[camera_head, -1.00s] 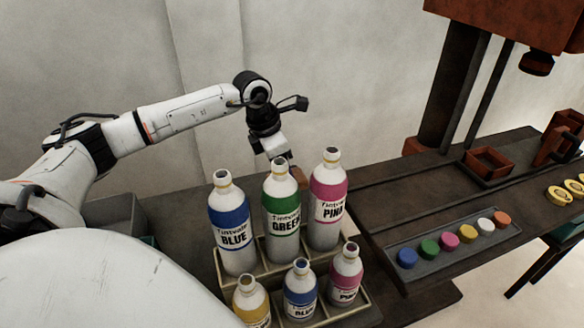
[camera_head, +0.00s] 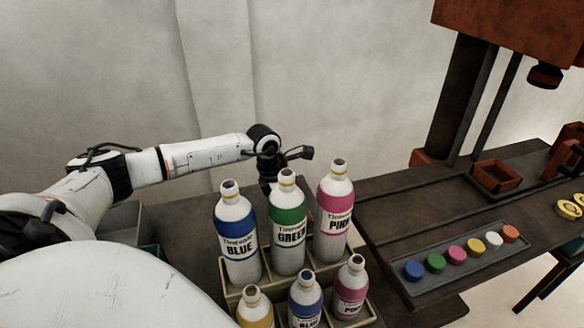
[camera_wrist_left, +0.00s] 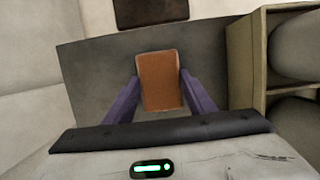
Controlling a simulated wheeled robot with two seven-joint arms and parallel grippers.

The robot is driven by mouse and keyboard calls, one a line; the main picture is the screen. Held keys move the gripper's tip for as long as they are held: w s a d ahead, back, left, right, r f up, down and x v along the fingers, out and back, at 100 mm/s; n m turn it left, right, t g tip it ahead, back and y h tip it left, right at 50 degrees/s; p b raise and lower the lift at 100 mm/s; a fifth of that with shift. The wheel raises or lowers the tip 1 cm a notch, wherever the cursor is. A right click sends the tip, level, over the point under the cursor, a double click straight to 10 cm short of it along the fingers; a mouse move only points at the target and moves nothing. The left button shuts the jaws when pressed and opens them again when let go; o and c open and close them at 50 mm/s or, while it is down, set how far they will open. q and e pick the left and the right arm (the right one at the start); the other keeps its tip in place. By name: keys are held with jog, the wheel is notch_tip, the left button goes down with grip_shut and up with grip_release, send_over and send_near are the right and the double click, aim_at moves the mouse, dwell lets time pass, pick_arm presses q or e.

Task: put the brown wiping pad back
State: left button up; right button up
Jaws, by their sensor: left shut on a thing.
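The brown wiping pad (camera_wrist_left: 160,82) shows in the left wrist view, orange-brown with a pale edge. My left gripper (camera_wrist_left: 160,88) is shut on it, one purple finger on each side. Below the pad is a dark grey table surface (camera_wrist_left: 90,70); I cannot tell whether the pad touches it. In the head view my left wrist is behind the tall bottles, which hide the fingers and the pad. My right gripper is in neither view.
A rack (camera_head: 234,292) holds tall blue (camera_head: 238,236), green (camera_head: 288,225) and pink (camera_head: 335,212) bottles, with smaller bottles in front. A tray (camera_head: 470,262) of several coloured caps lies to the right. A grey bin (camera_head: 122,220) is at the left.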

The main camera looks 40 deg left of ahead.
pick_arm(q)
jog(key=o, duration=1)
jog(key=shift+f, duration=0.1)
jog(key=v, duration=1.2)
jog(key=shift+d+r, duration=0.1)
jog(key=shift+r, duration=0.15)
